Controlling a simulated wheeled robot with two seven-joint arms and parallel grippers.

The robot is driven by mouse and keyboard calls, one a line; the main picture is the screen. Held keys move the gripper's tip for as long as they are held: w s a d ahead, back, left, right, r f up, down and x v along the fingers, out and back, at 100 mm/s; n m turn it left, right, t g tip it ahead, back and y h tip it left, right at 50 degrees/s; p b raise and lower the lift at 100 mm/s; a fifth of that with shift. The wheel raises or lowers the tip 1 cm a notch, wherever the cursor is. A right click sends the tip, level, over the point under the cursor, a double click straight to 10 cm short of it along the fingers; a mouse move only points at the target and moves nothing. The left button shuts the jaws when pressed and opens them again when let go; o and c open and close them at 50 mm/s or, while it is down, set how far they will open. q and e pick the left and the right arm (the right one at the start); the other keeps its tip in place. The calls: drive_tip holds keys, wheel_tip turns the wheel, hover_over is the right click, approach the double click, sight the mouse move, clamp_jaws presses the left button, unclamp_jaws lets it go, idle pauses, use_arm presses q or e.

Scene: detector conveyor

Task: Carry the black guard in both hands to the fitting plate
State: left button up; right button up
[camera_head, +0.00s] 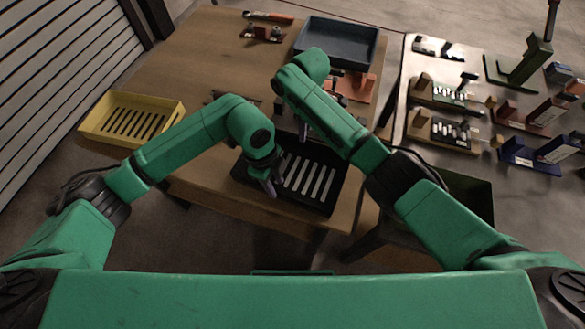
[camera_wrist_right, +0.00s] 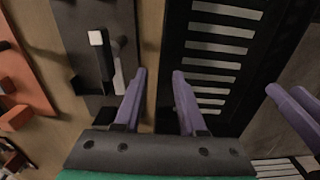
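The black guard (camera_head: 316,179), with a row of pale slots, lies on the wooden table near its front edge. In the right wrist view the guard (camera_wrist_right: 222,50) fills the upper right. My right gripper (camera_head: 305,134) is open at the guard's far side; its purple fingers (camera_wrist_right: 159,98) are apart, with the guard's edge and bare table beyond the gap. My left gripper (camera_head: 272,186) is low at the guard's left side. Its fingers (camera_wrist_right: 294,108) show at the right of the wrist view; their gap is unclear. I cannot tell which plate is the fitting plate.
A grey plate with upright blocks (camera_wrist_right: 97,40) lies beside the guard, with an orange plate (camera_wrist_right: 22,85) beyond. A blue-grey tray (camera_head: 336,44) stands at the back, and a yellow slotted tray (camera_head: 131,117) at the left. A side table (camera_head: 420,70) at the right holds several fixtures.

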sight(279, 193)
use_arm(q)
drive_tip(key=f, duration=0.5)
drive_tip(key=shift+s+d+f, duration=0.1)
drive_tip(key=shift+s+d, duration=0.05)
drive_tip(key=shift+d, duration=0.25)
use_arm(e)
wheel_tip(279, 193, down, 5)
drive_tip(key=shift+f, duration=0.1)
use_arm(q)
clamp_jaws()
use_arm(e)
clamp_jaws()
idle(0.4)
